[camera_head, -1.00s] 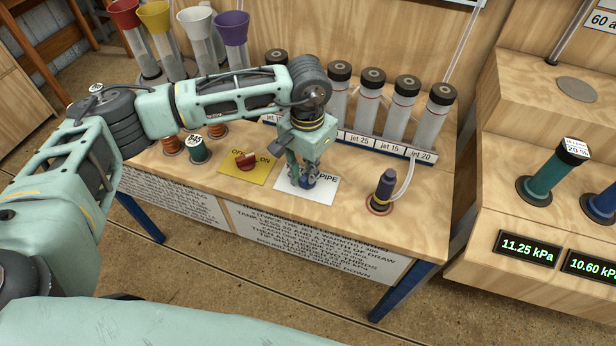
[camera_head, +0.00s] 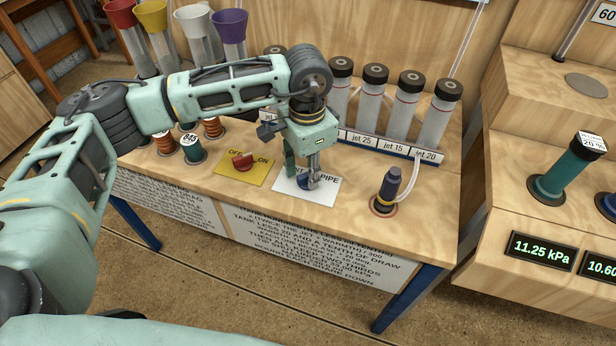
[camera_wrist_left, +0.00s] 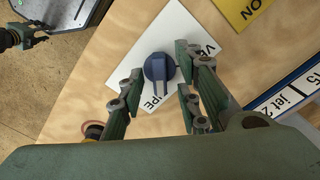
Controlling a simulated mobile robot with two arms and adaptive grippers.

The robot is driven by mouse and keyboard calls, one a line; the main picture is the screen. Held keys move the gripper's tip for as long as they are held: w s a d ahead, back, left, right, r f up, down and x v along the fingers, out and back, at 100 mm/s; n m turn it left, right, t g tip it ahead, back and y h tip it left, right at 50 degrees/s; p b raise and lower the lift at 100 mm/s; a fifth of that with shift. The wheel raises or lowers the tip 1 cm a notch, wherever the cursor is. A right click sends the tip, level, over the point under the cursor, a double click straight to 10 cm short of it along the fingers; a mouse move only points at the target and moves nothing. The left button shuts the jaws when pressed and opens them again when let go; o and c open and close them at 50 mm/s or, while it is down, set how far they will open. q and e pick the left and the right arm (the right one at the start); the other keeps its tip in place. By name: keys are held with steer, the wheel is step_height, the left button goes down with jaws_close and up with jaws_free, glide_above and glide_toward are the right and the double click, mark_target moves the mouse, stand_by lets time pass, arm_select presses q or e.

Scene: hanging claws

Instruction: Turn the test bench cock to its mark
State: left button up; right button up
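The blue cock (camera_head: 306,181) sits on a white card (camera_head: 325,195) with partly hidden lettering, "PIPE" showing, on the wooden bench. In the left wrist view the cock (camera_wrist_left: 158,67) is a round blue knob with a raised bar pointing down the picture, between the two words. My left gripper (camera_head: 303,178) is low over the card. In the left wrist view its fingers (camera_wrist_left: 160,90) are apart on either side of the knob, with gaps showing. A dark claw-like part (camera_wrist_left: 20,38) at that view's upper left seems to be my right gripper, too small to read.
Capped jet tubes (camera_head: 403,105) line the back.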

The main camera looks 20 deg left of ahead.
arm_select(q)
steer(key=shift+o, duration=1)
arm_select(e)
steer(key=shift+d, duration=0.1)
arm_select(q)
steer(key=shift+r+p, duration=0.7)
steer(key=shift+r, duration=0.8)
steer(key=shift+r+p, duration=0.6)
steer(key=shift+r, duration=0.95)
arm_select(e)
steer(key=r, duration=0.2)
steer(key=shift+w+d+r, duration=0.2)
steer(key=shift+d+r, duration=0.1)
steer(key=shift+d, duration=0.1)
steer(key=shift+s+a, duration=0.1)
steer(key=shift+a, duration=0.2)
arm_select(q)
steer(key=shift+f, duration=0.1)
